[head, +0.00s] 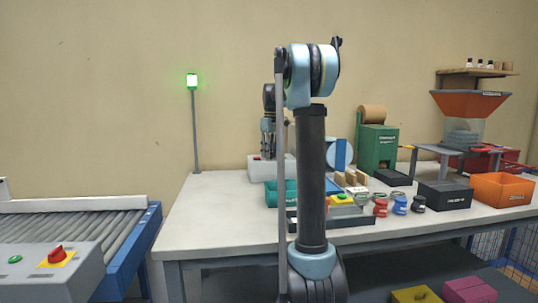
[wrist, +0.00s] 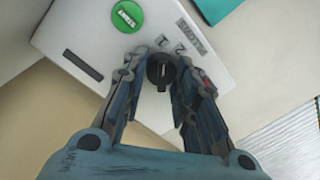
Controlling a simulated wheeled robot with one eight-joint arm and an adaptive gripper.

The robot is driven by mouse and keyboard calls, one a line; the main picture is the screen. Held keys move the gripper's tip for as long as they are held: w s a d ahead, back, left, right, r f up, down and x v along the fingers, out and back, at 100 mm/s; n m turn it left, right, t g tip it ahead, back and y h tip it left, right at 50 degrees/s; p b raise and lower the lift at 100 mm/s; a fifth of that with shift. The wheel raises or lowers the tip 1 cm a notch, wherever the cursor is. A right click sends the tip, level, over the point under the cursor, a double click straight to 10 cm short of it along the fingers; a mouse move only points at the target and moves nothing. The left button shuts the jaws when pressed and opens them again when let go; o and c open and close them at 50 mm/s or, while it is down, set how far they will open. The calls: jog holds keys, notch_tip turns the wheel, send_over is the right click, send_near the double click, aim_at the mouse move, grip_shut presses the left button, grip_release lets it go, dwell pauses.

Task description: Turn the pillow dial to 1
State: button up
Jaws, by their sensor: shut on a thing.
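The black pillow dial (wrist: 159,71) sits on a light grey control box (wrist: 105,45), beside a printed label and small numerals, with 1 and 2 legible nearby. A pale line shows on the dial, but which numeral it points to is unclear. My gripper (wrist: 163,66) is shut on the dial, with a finger on each side of it. In the head view my gripper (head: 268,142) points down onto the control box (head: 258,172) on the table; the dial is hidden there.
A green START button (wrist: 127,16) is on the same box, close to the fingers. A teal bin (head: 272,193) stands in front of the box. A green machine (head: 378,147), a black bin (head: 444,195) and an orange bin (head: 503,190) stand further right. The table's left part is clear.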

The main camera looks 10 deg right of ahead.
jog(key=o, duration=1)
jog(key=shift+o, duration=0.2)
notch_tip(320, 180, up, 12)
jog(key=shift+w+d, duration=0.35)
jog(key=shift+f, duration=0.1)
